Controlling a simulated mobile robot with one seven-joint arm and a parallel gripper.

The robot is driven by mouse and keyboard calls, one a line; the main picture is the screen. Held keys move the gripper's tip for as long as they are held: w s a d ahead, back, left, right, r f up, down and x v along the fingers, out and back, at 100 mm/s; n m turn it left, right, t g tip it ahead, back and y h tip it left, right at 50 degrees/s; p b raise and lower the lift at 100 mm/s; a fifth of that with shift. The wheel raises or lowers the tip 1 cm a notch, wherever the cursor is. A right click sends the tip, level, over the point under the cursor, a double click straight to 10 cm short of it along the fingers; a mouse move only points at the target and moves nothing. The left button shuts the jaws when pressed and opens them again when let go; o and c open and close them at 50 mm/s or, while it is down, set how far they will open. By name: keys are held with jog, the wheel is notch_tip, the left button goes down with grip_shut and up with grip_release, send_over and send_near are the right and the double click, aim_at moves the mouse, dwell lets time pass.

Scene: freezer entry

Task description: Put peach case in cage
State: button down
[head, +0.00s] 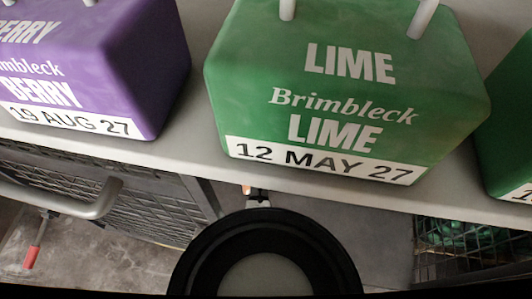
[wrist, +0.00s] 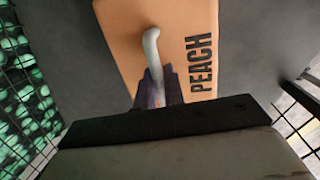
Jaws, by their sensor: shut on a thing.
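The peach case (wrist: 118,32), an orange box with the dark word PEACH, fills the upper middle of the wrist view. It has a pale grey handle (wrist: 151,42). My gripper (wrist: 160,88) is shut on this handle; its fingertips are partly hidden behind the dark wrist part. More mesh (wrist: 292,118) is at the right. I cannot tell whether the case hangs or rests.
In the head view a pale shelf (head: 185,150) bears a purple BERRY case (head: 150,60) and a green LIME case (head: 440,100), with another green case (head: 505,130) at right. Below are a dark crate (head: 155,210) with a grey bar (head: 95,205) and a wire cage (head: 428,265) holding green things.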

jog(key=shift+w+f, duration=0.15)
jog(key=shift+f, duration=1.5)
jog(key=c, duration=1.8)
grip_release()
jog(key=shift+s+f, duration=0.2)
jog(key=shift+f, duration=0.05)
jog(key=shift+c, duration=0.2)
jog(key=o, duration=0.3)
jog(key=shift+o, duration=0.2)
jog(key=shift+r, duration=0.1)
notch_tip(320, 180, up, 12)
jog(key=s, duration=0.1)
jog(key=shift+s+a, duration=0.4)
jog(key=shift+a, duration=0.05)
